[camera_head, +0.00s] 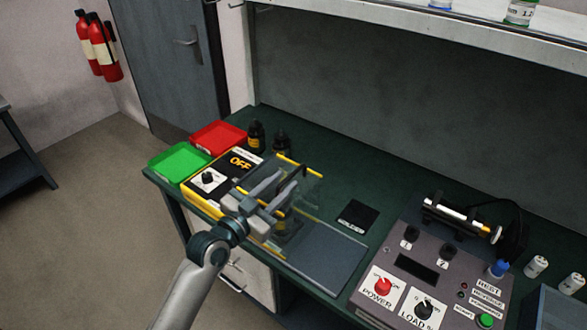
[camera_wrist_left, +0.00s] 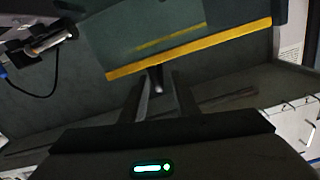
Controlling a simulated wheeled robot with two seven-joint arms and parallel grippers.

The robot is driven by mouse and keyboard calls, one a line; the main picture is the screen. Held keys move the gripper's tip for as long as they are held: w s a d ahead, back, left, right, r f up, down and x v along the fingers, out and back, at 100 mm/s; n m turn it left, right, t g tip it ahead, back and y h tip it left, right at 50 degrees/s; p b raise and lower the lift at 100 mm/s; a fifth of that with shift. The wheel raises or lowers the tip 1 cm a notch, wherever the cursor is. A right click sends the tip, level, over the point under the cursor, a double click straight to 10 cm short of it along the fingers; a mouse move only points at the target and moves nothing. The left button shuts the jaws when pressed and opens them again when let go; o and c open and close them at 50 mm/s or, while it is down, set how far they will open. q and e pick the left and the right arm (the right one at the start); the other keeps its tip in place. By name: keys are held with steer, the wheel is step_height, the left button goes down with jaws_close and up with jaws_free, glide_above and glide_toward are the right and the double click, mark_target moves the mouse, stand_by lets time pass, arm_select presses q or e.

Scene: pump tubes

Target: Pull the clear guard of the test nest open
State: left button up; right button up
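The clear guard (camera_head: 308,172) is a see-through box with yellow edge strips. It stands over the left part of the test nest, beside a bare grey plate (camera_head: 330,262). My left gripper (camera_head: 284,188) is at the guard, with its fingers overlapping it in the head view. In the left wrist view, a yellow edge strip (camera_wrist_left: 200,48) of the guard crosses ahead of the fingers. A short dark post (camera_wrist_left: 156,80), perhaps the guard's handle, lies between the spread fingers (camera_wrist_left: 160,95); a gap shows on its right side. What is inside the guard is unclear. My right gripper is not in view.
A panel reading OFF (camera_head: 212,180), a green tray (camera_head: 180,162) and a red tray (camera_head: 218,137) stand left of the guard. Two black bottles (camera_head: 257,135) stand behind. A grey control box (camera_head: 425,275) stands right, past a small black pad (camera_head: 357,215).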

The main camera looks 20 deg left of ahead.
mark_target(304, 165)
arm_select(q)
steer(key=shift+p+x, duration=0.6)
steer(key=shift+x, duration=2)
jaws_close()
